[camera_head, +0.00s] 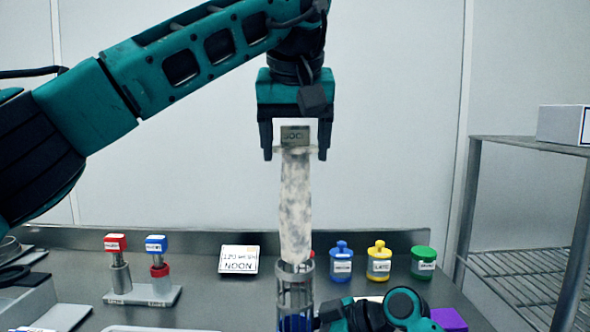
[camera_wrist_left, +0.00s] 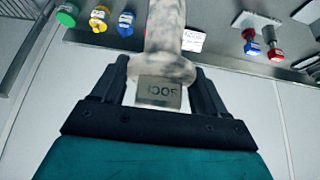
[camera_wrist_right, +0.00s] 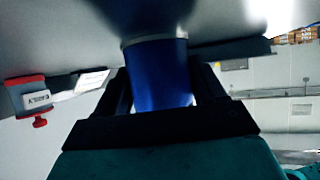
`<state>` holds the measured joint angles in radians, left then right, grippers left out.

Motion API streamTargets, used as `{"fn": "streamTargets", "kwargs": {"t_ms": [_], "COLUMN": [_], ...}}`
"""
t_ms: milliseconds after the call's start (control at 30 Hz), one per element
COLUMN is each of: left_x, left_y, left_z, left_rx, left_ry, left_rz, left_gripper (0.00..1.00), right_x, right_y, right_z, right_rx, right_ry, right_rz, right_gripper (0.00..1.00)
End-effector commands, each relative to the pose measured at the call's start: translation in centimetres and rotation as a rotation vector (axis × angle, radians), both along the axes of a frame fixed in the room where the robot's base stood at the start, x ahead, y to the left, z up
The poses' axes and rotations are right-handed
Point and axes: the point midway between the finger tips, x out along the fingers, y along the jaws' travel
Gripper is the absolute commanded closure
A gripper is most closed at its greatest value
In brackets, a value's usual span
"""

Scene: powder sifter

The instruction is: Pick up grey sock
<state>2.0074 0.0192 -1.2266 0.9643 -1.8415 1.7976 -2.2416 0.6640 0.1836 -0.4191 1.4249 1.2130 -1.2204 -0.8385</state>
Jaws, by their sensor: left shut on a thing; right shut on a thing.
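The grey sock (camera_head: 295,205) is a long mottled grey-white tube with a label plate at its top. It hangs upright from my left gripper (camera_head: 295,153), which is shut on its top end. The left wrist view shows the sock (camera_wrist_left: 168,45) between the fingers, with the label plate facing the camera. Its lower end is at the top of a grey barred cage (camera_head: 295,288); I cannot tell how far it reaches inside. My right gripper (camera_wrist_right: 160,85) is shut on a blue cylinder (camera_wrist_right: 158,72), which also shows below the cage in the head view.
Blue (camera_head: 341,263), yellow (camera_head: 379,263) and green (camera_head: 423,263) jars stand at the back right. A white sign (camera_head: 239,260) and a stand with red and blue-topped posts (camera_head: 145,294) are on the left. A wire rack (camera_head: 520,265) stands at far right.

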Motion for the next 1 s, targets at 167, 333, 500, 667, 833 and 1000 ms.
{"fn": "streamTargets", "kwargs": {"t_ms": [167,333,500,667,833,1000], "left_x": [-1.9,-4.4,-8.3,-12.2,-15.4,-17.1], "left_y": [0.1,0.1,0.1,0.1,0.1,0.1], "left_z": [-0.2,-0.2,-0.2,-0.2,-0.2,-0.2], "left_rx": [0.002,0.003,0.004,0.003,0.003,0.002], "left_ry": [0.0,-0.002,-0.003,-0.003,-0.001,0.001], "left_rz": [-0.003,-0.003,-0.005,-0.004,-0.003,-0.001], "left_gripper": [0.76,0.76,0.76,0.76,0.76,0.76], "right_x": [0.0,0.0,0.0,0.0,0.0,0.0], "right_y": [0.0,0.0,0.0,0.0,0.0,0.0], "right_z": [-0.1,-0.1,-0.1,-0.1,-0.1,-0.1], "right_rx": [-0.001,-0.001,-0.001,-0.001,-0.001,-0.001], "right_ry": [0.001,0.001,0.001,0.001,0.002,0.002], "right_rz": [0.0,0.0,0.0,0.0,0.0,0.0], "right_gripper": [0.47,0.47,0.47,0.47,0.47,0.47]}}
